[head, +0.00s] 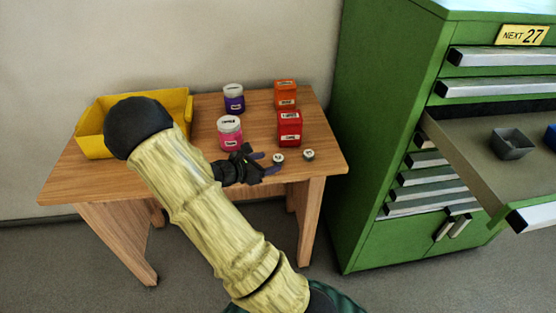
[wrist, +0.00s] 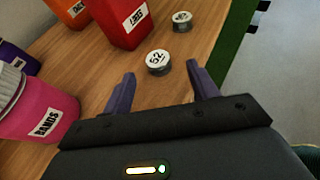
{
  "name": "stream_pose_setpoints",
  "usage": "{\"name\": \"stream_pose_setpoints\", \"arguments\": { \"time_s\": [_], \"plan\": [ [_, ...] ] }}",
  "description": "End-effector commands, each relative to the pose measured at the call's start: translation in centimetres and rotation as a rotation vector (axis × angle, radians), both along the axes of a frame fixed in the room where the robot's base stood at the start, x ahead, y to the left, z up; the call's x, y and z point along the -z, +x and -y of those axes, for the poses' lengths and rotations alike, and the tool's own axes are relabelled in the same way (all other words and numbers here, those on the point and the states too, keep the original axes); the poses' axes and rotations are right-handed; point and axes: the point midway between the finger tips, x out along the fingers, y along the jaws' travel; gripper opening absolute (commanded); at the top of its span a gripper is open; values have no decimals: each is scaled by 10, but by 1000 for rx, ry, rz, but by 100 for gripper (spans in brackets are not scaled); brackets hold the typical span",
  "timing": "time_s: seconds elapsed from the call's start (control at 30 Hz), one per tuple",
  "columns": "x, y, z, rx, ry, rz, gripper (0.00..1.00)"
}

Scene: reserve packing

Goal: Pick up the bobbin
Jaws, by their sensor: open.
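Two small grey bobbins with white labelled tops stand on the wooden table near its right edge. The nearer bobbin (head: 278,157) shows in the wrist view (wrist: 159,63) with a number that looks like 52, just ahead of the fingertips and between their lines. The other bobbin (head: 309,154) stands farther right, and beyond the first in the wrist view (wrist: 182,22). My gripper (head: 267,162) is open and empty, low over the table. Its two purple fingers also show in the wrist view (wrist: 160,76), apart from each other.
A red box (head: 290,129), an orange box (head: 285,94), a pink jar (head: 230,133) and a purple jar (head: 234,98) stand behind. A yellow bin (head: 92,145) is at the table's left. Right of the table (head: 323,160), a green cabinet (head: 375,120) has an open drawer holding a grey bin (head: 512,145).

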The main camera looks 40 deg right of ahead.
Motion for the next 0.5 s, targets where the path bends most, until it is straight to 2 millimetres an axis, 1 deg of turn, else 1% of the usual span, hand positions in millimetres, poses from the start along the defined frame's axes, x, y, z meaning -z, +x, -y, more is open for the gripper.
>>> {"name": "stream_pose_setpoints", "arguments": {
  "time_s": [0.03,0.2,0.3,0.5],
  "plan": [
    [3,1,8,2,-1,-2,59],
    [14,4,30,2,-1,-2,59],
    [16,5,36,2,0,-1,59],
    [16,5,36,0,0,0,59]
  ]
}}
